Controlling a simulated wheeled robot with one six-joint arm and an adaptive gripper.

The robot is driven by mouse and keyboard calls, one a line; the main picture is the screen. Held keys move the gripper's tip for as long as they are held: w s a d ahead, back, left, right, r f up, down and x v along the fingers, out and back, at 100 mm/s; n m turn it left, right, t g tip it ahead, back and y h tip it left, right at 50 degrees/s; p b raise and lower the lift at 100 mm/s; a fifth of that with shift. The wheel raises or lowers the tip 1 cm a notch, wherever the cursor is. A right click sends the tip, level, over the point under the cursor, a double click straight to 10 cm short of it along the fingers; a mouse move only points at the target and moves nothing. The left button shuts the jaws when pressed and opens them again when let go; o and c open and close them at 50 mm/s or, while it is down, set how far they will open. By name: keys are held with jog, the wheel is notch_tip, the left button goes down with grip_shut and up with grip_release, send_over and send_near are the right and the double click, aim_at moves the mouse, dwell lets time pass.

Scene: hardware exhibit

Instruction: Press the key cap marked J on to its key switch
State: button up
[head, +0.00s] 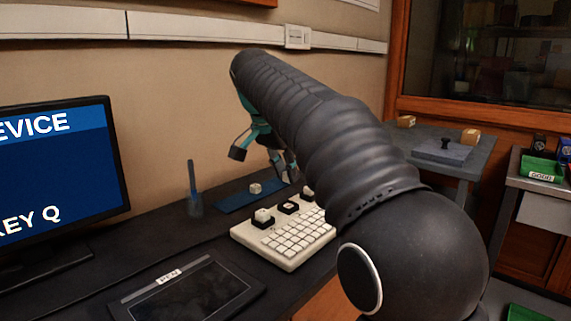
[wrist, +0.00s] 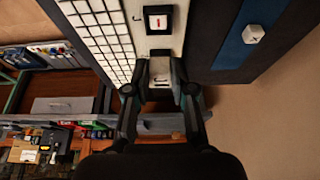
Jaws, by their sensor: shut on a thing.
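My gripper (wrist: 161,78) is shut on a small pale key cap (wrist: 160,83) at the device's end; its letter is not readable. In the head view, my gripper (head: 287,172) hangs over the rear right of the white keyboard device (head: 290,262). A bare black key switch with a red stem (wrist: 158,20) is ahead of the fingertips, with a small J-like mark beside it. A dark base edge (wrist: 159,53) shows just before the fingers. Whether the held cap touches a switch is hidden. Another switch carries a pale cap (head: 263,215) at left.
A loose key cap (wrist: 254,34) lies on the blue mat (head: 232,201) behind the device. A side table (head: 470,165) with small blocks is at right.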

aim_at(289, 206)
jog(key=shift+f+b, duration=1.4)
jog(key=shift+f, duration=1.15)
jog(key=shift+s+a+p, duration=0.15)
jog(key=shift+s+p, duration=0.05)
jog(key=shift+p, duration=0.3)
jog(key=shift+f, duration=0.4)
dwell(0.8)
jog(key=o, duration=1.3)
jog(key=shift+c, duration=0.2)
jog(key=shift+r, duration=0.1)
jog(key=shift+r+p, duration=1.1)
jog(key=shift+r, duration=2.35)
